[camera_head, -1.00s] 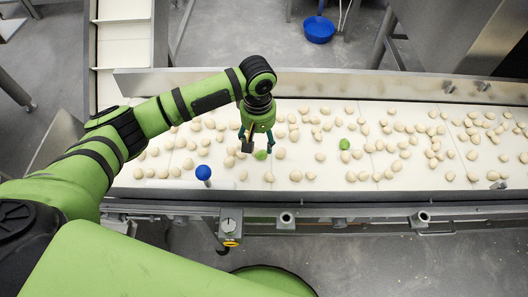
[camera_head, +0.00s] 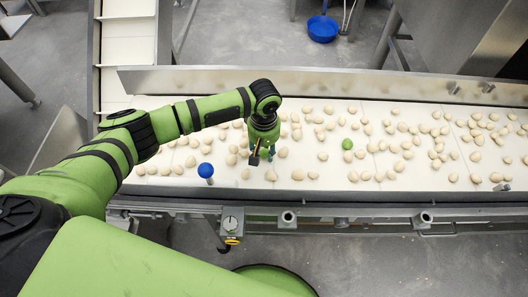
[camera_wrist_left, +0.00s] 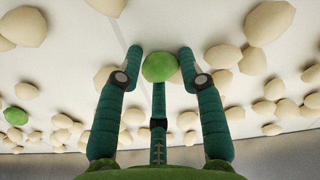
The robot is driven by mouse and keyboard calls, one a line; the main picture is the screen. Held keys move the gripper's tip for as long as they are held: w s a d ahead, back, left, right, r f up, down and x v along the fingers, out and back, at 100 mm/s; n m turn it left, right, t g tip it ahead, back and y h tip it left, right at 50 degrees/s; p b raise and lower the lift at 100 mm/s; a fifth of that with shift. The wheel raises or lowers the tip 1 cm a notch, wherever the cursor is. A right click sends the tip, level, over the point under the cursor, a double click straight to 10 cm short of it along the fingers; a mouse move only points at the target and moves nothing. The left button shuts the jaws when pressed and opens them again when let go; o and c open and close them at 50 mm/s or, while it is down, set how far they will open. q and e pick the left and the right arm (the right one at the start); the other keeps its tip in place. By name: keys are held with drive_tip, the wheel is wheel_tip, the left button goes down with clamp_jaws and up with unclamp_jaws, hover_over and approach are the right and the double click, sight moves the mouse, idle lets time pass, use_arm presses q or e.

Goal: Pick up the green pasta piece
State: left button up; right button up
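A green pasta piece (camera_wrist_left: 160,67) shows in the left wrist view between the fingertips of my left gripper (camera_wrist_left: 160,60). The left and right fingers stand on either side of it with small gaps, and the third finger's tip reaches up to its near edge. In the head view my left gripper (camera_head: 262,152) points down at the belt and hides this piece. A second green piece (camera_head: 347,144) lies on the belt to the right; a green piece also shows at the far left of the wrist view (camera_wrist_left: 15,116). My right gripper is not in view.
Many beige pasta pieces (camera_head: 298,174) lie scattered on the white conveyor belt (camera_head: 330,194), some close to the gripper. A metal rail (camera_head: 330,82) runs along the back.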

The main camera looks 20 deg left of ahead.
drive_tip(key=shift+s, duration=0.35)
